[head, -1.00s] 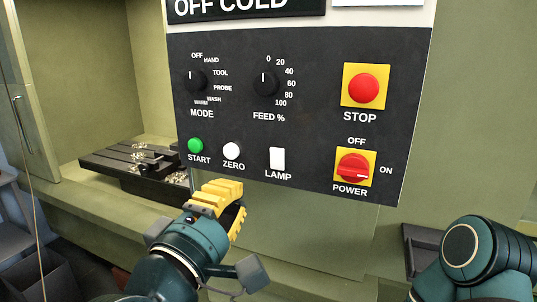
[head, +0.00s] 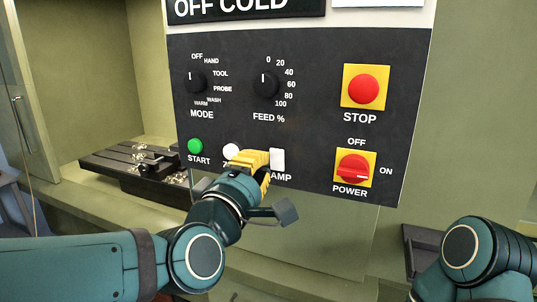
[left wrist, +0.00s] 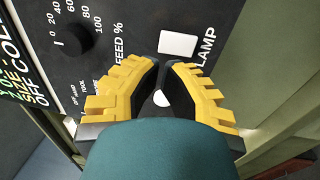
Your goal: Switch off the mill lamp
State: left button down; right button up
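The lamp switch (head: 278,158) is a white upright rectangle on the dark control panel (head: 320,120), above the partly covered LAMP label. It also shows in the left wrist view (left wrist: 178,43), just beyond my fingertips. My left gripper (head: 264,162) has yellow fingers with tips drawn together, nothing seen between them. In the head view its tips overlap the switch's left edge; I cannot tell whether they touch it. In the left wrist view the fingertips (left wrist: 162,63) are just short of the switch. My right gripper is out of view.
The white ZERO button (head: 231,151) and green START button (head: 195,146) are left of the switch. The red POWER knob (head: 353,167) and red STOP button (head: 363,89) are to its right. The MODE dial (head: 195,80) and FEED dial (head: 265,83) sit above.

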aim_at(272, 150)
pick_arm(q)
jog(key=x, duration=0.4)
jog(key=shift+w+d, duration=0.1)
jog(key=shift+w, duration=0.3)
jog(key=shift+r, duration=0.1)
